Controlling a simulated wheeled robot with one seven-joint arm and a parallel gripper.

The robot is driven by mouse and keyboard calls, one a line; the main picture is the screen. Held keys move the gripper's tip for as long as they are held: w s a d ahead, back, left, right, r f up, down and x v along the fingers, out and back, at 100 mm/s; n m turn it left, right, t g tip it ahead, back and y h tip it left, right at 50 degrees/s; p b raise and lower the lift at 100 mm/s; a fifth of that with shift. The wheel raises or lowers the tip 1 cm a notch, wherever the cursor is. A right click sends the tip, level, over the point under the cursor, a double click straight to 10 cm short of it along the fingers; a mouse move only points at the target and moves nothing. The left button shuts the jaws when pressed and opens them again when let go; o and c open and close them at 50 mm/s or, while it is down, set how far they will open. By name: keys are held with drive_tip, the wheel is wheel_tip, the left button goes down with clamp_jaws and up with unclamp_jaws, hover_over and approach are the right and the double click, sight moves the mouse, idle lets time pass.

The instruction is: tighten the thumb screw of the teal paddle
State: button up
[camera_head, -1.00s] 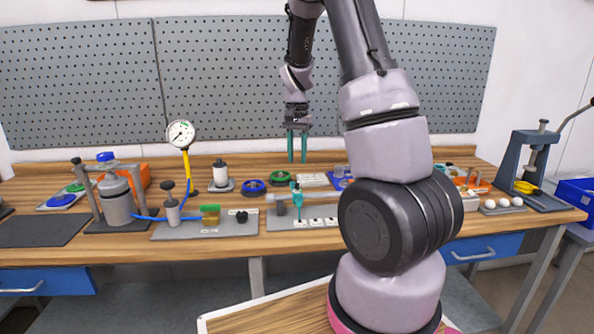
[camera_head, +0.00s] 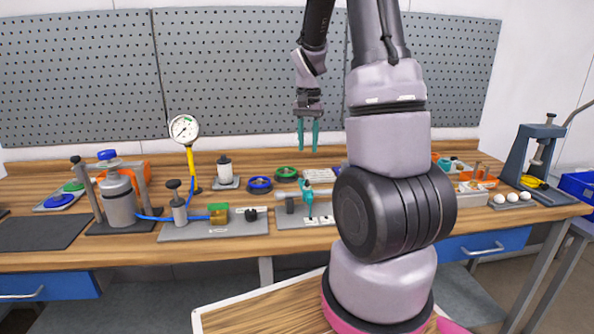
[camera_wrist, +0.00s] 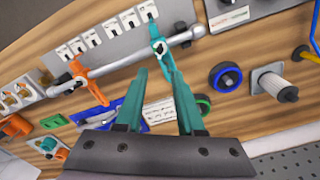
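The teal paddle (camera_head: 308,196) is clamped on a horizontal metal rod (camera_wrist: 128,62) over a grey base plate with white labels. In the wrist view the teal paddle (camera_wrist: 161,52) crosses the rod, with a small pale and dark round part at its hub. I cannot tell for sure that this part is the thumb screw. My gripper (camera_head: 308,150) points down above and behind the paddle, apart from it. In the wrist view its two teal fingers (camera_wrist: 158,80) are spread with nothing between them, and the paddle shows beyond their tips.
An orange paddle (camera_wrist: 78,70) sits farther along the same rod. Blue-ringed (camera_head: 260,185) and green-ringed (camera_head: 286,173) round parts and a white cylinder on a base (camera_head: 224,172) stand nearby. A gauge (camera_head: 184,128) rises to the left. My arm hides part of the bench on the right.

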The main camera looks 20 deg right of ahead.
sight(307, 180)
wheel_tip(307, 180, down, 11)
drive_tip(key=shift+r, duration=0.15)
idle(0.4)
clamp_jaws()
